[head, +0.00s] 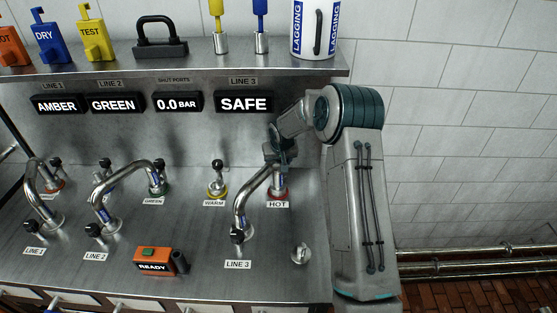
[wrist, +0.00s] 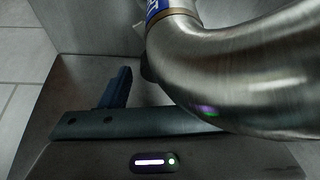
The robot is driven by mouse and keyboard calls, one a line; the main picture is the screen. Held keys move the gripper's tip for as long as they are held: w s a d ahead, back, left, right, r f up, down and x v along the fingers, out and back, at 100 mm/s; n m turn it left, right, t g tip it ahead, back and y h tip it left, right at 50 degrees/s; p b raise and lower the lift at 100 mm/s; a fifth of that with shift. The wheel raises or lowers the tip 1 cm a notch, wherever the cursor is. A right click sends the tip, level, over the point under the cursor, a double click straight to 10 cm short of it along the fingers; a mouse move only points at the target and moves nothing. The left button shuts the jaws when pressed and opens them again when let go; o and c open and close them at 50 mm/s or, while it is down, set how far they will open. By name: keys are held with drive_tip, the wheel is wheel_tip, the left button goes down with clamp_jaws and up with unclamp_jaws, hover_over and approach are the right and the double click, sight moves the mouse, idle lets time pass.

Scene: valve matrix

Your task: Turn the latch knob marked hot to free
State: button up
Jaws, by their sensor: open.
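In the wrist view one dark finger (wrist: 118,88) shows apart from the pipe (wrist: 230,75), which covers the other finger's side. My gripper is open. I cannot tell whether it touches the knob, and the knob itself is not distinguishable in the wrist view.
A small silver knob (head: 301,253) is at the counter's front right. An orange READY box (head: 156,261) sits at the front. The SAFE display (head: 244,102) and a loaded shelf (head: 180,57) are behind.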

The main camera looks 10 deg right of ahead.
drive_tip(key=shift+f, duration=0.1)
drive_tip(key=c, duration=1)
drive_tip(key=shift+n+y, duration=0.6)
drive_tip(key=shift+n, duration=0.9)
drive_tip(key=o, duration=1)
